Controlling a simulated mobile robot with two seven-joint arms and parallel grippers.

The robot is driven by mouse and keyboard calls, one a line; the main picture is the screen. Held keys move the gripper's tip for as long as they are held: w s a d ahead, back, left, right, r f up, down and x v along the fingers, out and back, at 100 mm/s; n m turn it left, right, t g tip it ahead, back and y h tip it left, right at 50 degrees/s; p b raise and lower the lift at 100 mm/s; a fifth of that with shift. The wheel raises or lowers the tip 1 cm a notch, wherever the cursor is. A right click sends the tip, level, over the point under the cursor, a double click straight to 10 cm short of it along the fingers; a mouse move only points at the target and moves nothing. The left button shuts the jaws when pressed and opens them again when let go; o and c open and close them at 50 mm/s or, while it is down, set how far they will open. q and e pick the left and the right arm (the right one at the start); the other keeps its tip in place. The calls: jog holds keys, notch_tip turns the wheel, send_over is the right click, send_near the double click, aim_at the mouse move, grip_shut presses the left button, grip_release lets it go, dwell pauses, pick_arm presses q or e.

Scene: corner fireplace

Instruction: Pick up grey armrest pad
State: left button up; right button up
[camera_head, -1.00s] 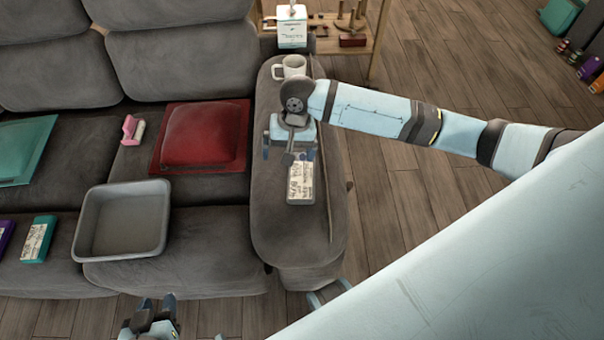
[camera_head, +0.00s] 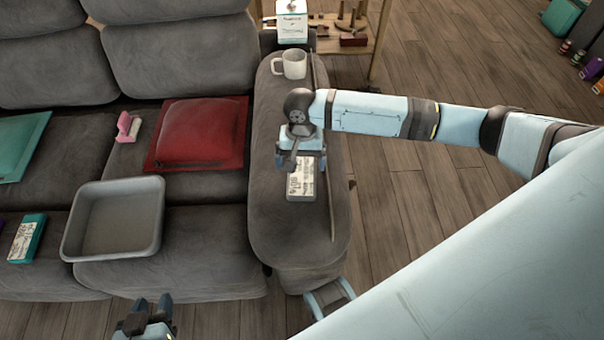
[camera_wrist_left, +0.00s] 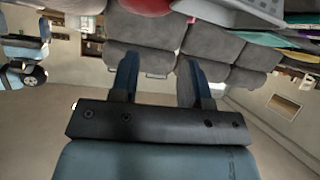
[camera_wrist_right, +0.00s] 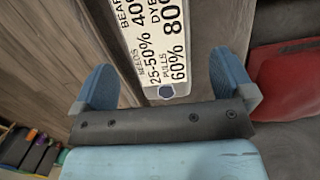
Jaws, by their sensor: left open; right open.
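The grey armrest pad (camera_head: 301,187) is a small grey block with a white printed label, lying on the sofa's right armrest. Its near part shows in the head view; my right gripper hides its far end. My right gripper (camera_head: 302,167) is open, directly over the pad's far end. In the right wrist view the pad's label (camera_wrist_right: 155,45) lies between the open fingers (camera_wrist_right: 165,88), and I cannot tell whether they touch it. My left gripper (camera_head: 148,303) is open and empty at the bottom of the head view, in front of the sofa; its fingers (camera_wrist_left: 157,75) show apart in its wrist view.
A white mug (camera_head: 295,64) stands farther back on the armrest (camera_head: 290,235). A grey tray (camera_head: 113,220), a red cushion (camera_head: 200,135), a pink item (camera_head: 124,126) and a teal box (camera_head: 27,239) are on the seats. A wooden shelf (camera_head: 357,40) stands behind. The armrest's front is clear.

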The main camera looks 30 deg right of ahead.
aim_at(302, 171)
notch_tip(302, 171, down, 5)
jog(key=shift+s+d+r+b, duration=0.1)
jog(key=shift+r+b, duration=0.1)
jog(key=shift+b, duration=0.5)
jog(key=c, duration=0.9)
pick_arm(q)
jog(key=shift+w+d, duration=0.1)
pick_arm(e)
jog(key=shift+r, duration=0.1)
jog(key=shift+r, duration=0.35)
pick_arm(q)
jog(key=p, duration=0.5)
jog(key=shift+s+a+r, duration=0.25)
jog(key=shift+a+r, duration=0.1)
pick_arm(e)
notch_tip(302, 171, up, 19)
jog(key=shift+r, duration=0.15)
